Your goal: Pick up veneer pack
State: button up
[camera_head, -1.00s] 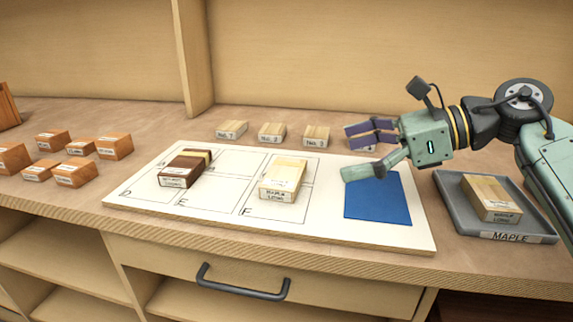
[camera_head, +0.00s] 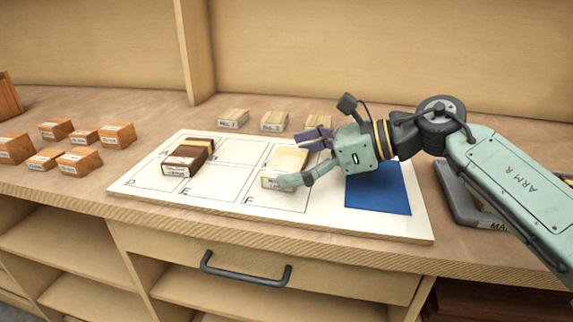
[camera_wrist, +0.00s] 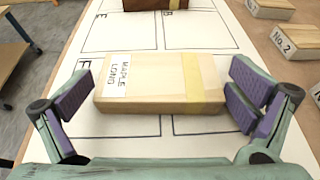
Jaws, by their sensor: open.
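A pale veneer pack labelled MAPLE LONG (camera_head: 283,166) lies on the white board, over the cells on the right side of its grid. It also shows in the wrist view (camera_wrist: 160,83), with a yellow band near its right end. My gripper (camera_head: 303,158) is open, with its fingers on either side of this pack. In the wrist view my gripper (camera_wrist: 163,100) has one purple pad by the labelled end and the other close to the banded end. A dark brown pack (camera_head: 188,157) lies on the board further left.
The white board (camera_head: 225,207) has lettered cells and a blue square (camera_head: 378,190) at its right. Small numbered blocks (camera_head: 233,118) stand behind it. Several orange-brown blocks (camera_head: 78,160) stand at the left. A grey tray (camera_head: 457,200) at the right is partly hidden by my arm.

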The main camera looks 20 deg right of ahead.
jog(key=c, duration=0.9)
jog(key=shift+r, duration=0.15)
